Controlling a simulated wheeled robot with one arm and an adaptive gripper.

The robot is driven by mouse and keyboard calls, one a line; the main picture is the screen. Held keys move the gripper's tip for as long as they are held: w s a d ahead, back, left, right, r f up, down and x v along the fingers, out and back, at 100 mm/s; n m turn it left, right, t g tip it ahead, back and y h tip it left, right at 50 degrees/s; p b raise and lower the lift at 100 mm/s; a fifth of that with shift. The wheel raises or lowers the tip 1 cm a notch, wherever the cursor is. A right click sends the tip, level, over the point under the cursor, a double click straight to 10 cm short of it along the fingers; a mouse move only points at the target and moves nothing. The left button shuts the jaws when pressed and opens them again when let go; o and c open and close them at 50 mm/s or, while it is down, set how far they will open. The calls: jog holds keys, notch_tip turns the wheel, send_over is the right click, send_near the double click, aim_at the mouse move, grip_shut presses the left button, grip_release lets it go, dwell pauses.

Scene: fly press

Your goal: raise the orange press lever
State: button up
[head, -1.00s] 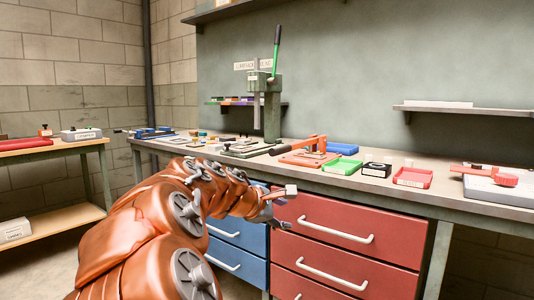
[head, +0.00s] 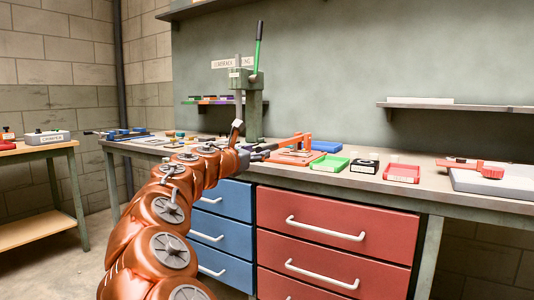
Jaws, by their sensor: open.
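The orange press lever (head: 292,142) belongs to a small orange press on the bench, and its arm lies close to level, pointing left. The press's orange base plate (head: 297,158) lies flat on the bench top. My gripper (head: 270,150) is at the bench's front edge, just left of the lever's free end. It is small in the head view, and I cannot tell whether it touches the lever. Its jaws are open, and I see nothing held. My arm hides part of the bench behind it.
A tall green press (head: 253,105) with a raised green handle stands behind my gripper. Right of the orange press are a blue tray (head: 327,146), a green tray (head: 329,163), a black box (head: 364,166) and a red tray (head: 403,173). Red drawers (head: 335,235) are below.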

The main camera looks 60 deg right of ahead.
jog(key=d+b, duration=0.1)
jog(key=d, duration=0.4)
jog(key=shift+f, duration=0.15)
jog(key=shift+d+b, duration=0.3)
jog(key=shift+d, duration=0.25)
jog(key=shift+c, duration=0.2)
grip_shut()
